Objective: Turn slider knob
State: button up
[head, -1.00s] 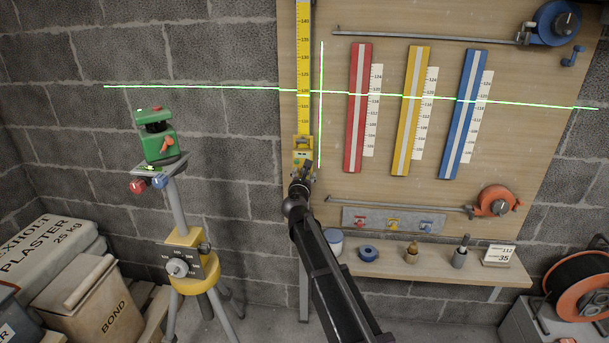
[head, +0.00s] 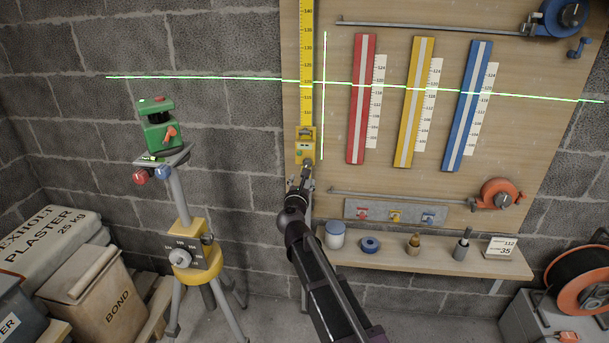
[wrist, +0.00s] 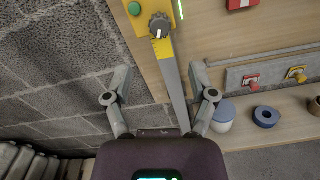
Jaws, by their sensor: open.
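The yellow slider (head: 306,143) sits on the upright yellow ruler (head: 306,60) on the wooden board. In the wrist view, its dark ridged knob (wrist: 160,25) has a white mark and lies at the top, beside a green button (wrist: 134,8). My gripper (head: 301,184) is just below the slider in the head view. In the wrist view my gripper (wrist: 160,97) is open, its two fingers wide apart on either side of the ruler strip. Nothing is between the fingertips except the background, and they are apart from the knob.
A green laser level (head: 160,130) stands on a tripod (head: 185,210) at left, casting crossed green lines. Red (head: 361,100), yellow (head: 413,105) and blue (head: 467,105) strips hang at right. A shelf (head: 400,262) with a jar (head: 335,235) and small items juts out near my arm.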

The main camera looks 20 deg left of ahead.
jog(key=shift+v, duration=1.15)
jog(key=w+d+f+m+g+h, duration=0.15)
jog(key=d+f+m+h, duration=0.25)
jog(key=d+m, duration=0.65)
jog(key=w+d+f+m+g+h, duration=0.1)
jog(key=d+f+m+g+h, duration=0.3)
jog(key=d, duration=1.2)
jog(key=s+d+f+m+g, duration=0.45)
jog(key=d+m, duration=0.25)
jog(key=d, duration=0.2)
jog(key=s+d+f+m+g, duration=0.35)
jog(key=s+d+m, duration=0.3)
jog(key=d, duration=0.25)
jog(key=s+d+f+m+g+y, duration=0.3)
jog(key=s+d+m+g, duration=0.1)
jog(key=s+m, duration=0.45)
notch_tip(320, 180, up, 16)
jog(key=p, duration=1.6)
jog(key=shift+s+d+r+y, duration=0.2)
jog(key=shift+s+y, duration=0.1)
jog(key=shift+s, duration=0.15)
